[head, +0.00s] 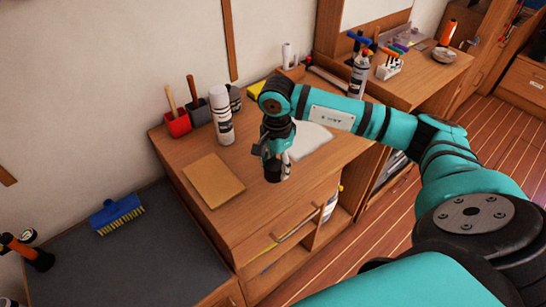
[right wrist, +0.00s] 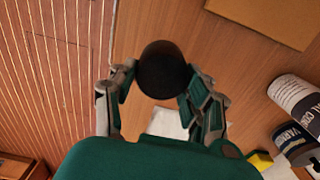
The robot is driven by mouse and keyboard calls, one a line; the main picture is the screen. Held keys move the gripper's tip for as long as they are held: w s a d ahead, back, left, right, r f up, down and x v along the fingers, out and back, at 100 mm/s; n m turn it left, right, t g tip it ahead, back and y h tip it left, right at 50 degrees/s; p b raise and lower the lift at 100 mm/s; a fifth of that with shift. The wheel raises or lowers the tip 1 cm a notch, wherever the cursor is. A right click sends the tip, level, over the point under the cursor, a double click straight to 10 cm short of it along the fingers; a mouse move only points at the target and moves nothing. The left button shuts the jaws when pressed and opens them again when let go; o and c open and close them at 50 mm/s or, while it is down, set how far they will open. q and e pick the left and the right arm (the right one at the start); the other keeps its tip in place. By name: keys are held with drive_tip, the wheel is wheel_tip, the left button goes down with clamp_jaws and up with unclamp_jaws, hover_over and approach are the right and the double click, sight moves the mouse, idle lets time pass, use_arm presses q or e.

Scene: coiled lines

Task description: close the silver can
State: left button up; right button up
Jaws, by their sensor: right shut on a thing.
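My right gripper (head: 274,158) is above the wooden desk top, near its front edge. It is shut on a black cap-like cylinder (head: 273,174). The black cylinder shows between both fingers in the right wrist view (right wrist: 164,68). A pale silver-white can with a dark label (head: 221,118) stands upright at the back of the desk, left of the gripper and apart from it. It also shows at the right of the right wrist view (right wrist: 292,91). A second labelled can (head: 235,98) stands close behind it, partly hidden. My left gripper is not in view.
A brown board (head: 213,181) lies on the desk left of the gripper. A red holder (head: 177,124) and a dark holder (head: 200,113) stand beside the cans. White paper (head: 311,141) lies right of the gripper. Another can (head: 359,78) stands further right, behind my arm.

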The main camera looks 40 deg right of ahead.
drive_tip(key=s+a+b, duration=0.2)
drive_tip(key=s+a, duration=0.2)
drive_tip(key=s, duration=0.5)
drive_tip(key=shift+a+r, duration=0.15)
drive_tip(key=shift+r, duration=0.3)
drive_tip(key=a+r+n, duration=0.3)
drive_tip(key=a+n, duration=0.4)
drive_tip(key=n, duration=1)
drive_tip(key=shift+s+r, duration=0.15)
drive_tip(key=shift+s, duration=0.05)
